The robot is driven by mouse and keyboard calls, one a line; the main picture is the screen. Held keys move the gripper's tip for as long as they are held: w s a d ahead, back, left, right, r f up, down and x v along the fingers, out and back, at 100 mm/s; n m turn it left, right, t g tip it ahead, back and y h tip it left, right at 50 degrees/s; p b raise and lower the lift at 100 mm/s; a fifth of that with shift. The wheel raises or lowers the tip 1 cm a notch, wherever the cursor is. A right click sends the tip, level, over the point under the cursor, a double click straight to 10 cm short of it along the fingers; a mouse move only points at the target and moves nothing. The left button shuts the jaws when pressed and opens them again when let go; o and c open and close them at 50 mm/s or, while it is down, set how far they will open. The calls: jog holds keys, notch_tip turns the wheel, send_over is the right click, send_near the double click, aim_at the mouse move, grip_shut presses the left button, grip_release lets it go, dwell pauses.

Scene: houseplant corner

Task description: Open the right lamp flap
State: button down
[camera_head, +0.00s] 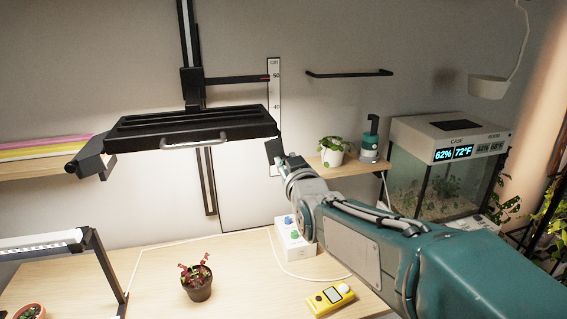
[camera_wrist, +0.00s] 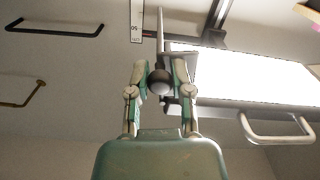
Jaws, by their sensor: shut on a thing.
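The black lamp (camera_head: 190,127) hangs on a vertical rail, with a light bar handle (camera_head: 193,142) on its front edge. Its right flap (camera_head: 273,150) is a small dark panel at the right end, partly hidden by my gripper (camera_head: 284,162). In the wrist view the flap (camera_wrist: 160,32) shows nearly edge-on beside the bright lamp panel (camera_wrist: 245,78). A dark round knob (camera_wrist: 159,82) sits between the fingers of my gripper (camera_wrist: 160,70), which is shut on it. How far the flap is swung is hard to tell.
The lamp's left flap (camera_head: 90,164) angles outward with its own knob. Below stand a potted red plant (camera_head: 197,284), a white box (camera_head: 291,241) and a yellow meter (camera_head: 331,298). A shelf with a plant pot (camera_head: 332,156) and a terrarium (camera_head: 440,178) are to the right.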

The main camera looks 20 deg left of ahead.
jog(key=w+d+r+n, duration=0.2)
jog(key=d+r+n, duration=0.1)
jog(key=n, duration=1)
jog(key=shift+w+d+r, duration=0.15)
jog(key=shift+d+r, duration=0.25)
jog(key=shift+r, duration=0.2)
jog(key=c, duration=0.5)
grip_release()
jog(key=shift+a, duration=0.15)
